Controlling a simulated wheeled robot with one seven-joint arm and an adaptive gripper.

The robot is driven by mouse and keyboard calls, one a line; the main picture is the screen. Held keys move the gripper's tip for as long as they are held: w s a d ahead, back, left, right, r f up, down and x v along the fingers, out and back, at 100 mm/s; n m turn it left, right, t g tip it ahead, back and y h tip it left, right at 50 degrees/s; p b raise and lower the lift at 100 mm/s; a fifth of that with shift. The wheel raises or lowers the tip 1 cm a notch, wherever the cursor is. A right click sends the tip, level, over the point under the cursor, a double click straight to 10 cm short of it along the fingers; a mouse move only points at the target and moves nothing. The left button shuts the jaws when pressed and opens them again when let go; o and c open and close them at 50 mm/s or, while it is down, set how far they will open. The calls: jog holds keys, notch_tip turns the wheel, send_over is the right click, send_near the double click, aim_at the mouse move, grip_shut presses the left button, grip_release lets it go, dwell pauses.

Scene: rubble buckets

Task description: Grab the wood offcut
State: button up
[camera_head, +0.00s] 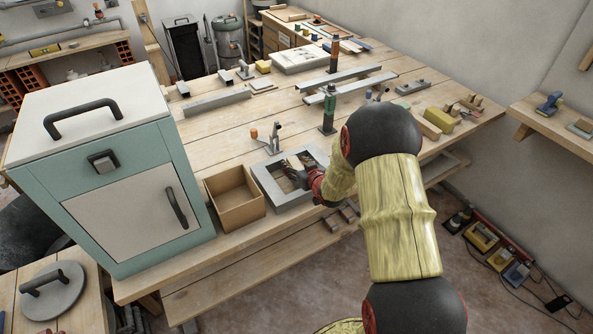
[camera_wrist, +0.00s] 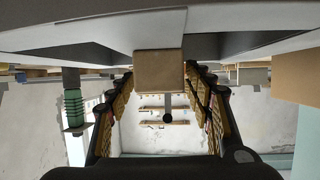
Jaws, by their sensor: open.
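A small brown block, which looks like the wood offcut (camera_wrist: 158,72), shows at the top middle of the wrist view, between the tips of my gripper (camera_wrist: 159,84). The two fingers stand apart on its left and right; I cannot tell whether they touch it. In the head view my gripper (camera_head: 303,173) is low over the grey rimmed tray (camera_head: 268,193) on the workbench.
An open cardboard box (camera_head: 228,213) stands just left of the tray, beside a teal cabinet (camera_head: 128,165). A toggle clamp (camera_head: 270,143) and a green post (camera_head: 328,110) stand behind the tray. Metal bars (camera_head: 350,89) lie farther back. The bench's front edge is close.

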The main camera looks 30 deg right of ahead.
jog(key=shift+w, duration=0.1)
jog(key=shift+c, duration=1.4)
jog(key=c, duration=1)
